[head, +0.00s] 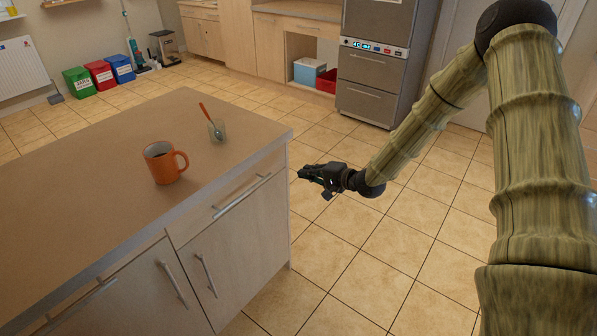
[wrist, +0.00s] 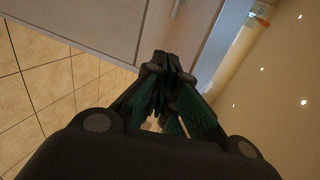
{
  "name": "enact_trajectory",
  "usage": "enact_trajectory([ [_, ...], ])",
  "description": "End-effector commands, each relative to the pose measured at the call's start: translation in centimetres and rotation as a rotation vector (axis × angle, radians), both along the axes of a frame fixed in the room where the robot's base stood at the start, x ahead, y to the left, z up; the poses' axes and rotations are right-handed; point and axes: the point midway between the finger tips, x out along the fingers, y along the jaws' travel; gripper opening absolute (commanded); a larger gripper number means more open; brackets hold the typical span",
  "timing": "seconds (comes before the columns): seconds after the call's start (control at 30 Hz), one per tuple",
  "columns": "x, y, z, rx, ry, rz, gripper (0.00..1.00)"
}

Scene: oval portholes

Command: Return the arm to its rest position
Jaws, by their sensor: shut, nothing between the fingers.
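My arm reaches in from the right in the head view, with a bamboo-like surface and dark joints. My gripper (head: 312,174) is at its end, just right of the counter's right corner and apart from it, over the tiled floor. In the wrist view the gripper's fingers (wrist: 172,80) are drawn together, shut and empty. A cabinet front fills the upper part of that view beyond the fingers.
A steel appliance (head: 375,75) and wooden cabinets line the back. Coloured bins (head: 101,75) stand far left. Tiled floor around my arm is open.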

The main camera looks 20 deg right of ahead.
Motion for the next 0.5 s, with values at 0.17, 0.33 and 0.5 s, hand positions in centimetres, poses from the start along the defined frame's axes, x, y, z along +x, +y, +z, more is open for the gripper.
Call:
enact_trajectory([
  [0.17,-0.7,-0.4,0.2,0.000,0.001,0.000,0.00],
  [0.33,-1.1,0.0,-0.3,-0.011,0.008,0.004,0.00],
  [0.5,-3.9,2.6,-4.3,-0.118,0.062,0.024,0.00],
])
